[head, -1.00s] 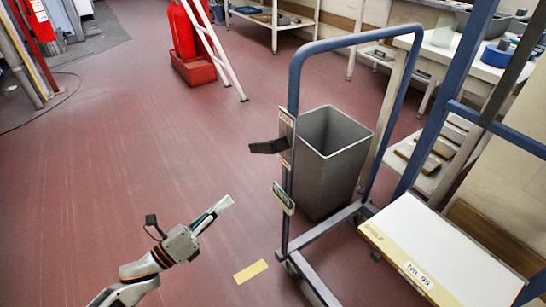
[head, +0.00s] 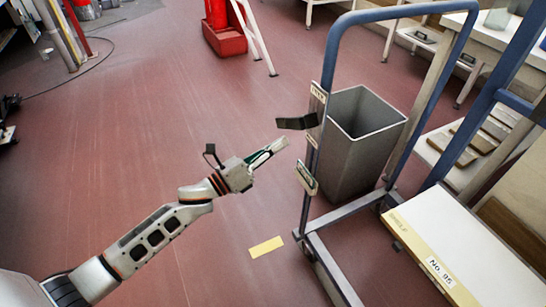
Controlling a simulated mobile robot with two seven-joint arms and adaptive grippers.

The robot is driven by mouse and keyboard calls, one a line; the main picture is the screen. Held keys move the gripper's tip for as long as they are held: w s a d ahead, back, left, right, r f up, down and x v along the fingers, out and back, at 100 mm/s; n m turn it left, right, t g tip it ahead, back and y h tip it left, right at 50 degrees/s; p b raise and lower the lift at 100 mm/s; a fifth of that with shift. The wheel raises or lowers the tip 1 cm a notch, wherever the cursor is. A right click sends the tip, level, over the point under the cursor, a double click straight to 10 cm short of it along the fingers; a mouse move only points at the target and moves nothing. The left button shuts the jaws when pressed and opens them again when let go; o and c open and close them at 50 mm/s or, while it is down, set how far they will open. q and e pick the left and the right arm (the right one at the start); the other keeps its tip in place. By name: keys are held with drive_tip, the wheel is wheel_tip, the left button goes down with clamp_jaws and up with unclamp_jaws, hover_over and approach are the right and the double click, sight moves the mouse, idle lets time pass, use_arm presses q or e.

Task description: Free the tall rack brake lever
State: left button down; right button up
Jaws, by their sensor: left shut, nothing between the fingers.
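The tall blue rack (head: 331,62) stands right of centre on the red floor. Its black brake lever (head: 297,122) sticks out to the left from a plate on the near upright. A label plate (head: 318,95) is just above the lever, and another small plate (head: 306,178) is lower on the same upright. My left gripper (head: 281,147) is shut and empty. In the picture its tips are just below and left of the lever, apart from it. I cannot tell the depth gap. My right gripper is not in view.
A grey bin (head: 362,160) stands behind the rack's upright. A white-topped unit marked No. 95 (head: 470,250) is at lower right. A yellow floor strip (head: 266,247) lies left of the rack base. A white ladder (head: 255,40) stands at the back.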

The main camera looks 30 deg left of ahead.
use_arm(q)
drive_tip(key=shift+w+a+r, duration=0.25)
drive_tip(key=shift+a+r, duration=0.1)
drive_tip(key=shift+r, duration=0.35)
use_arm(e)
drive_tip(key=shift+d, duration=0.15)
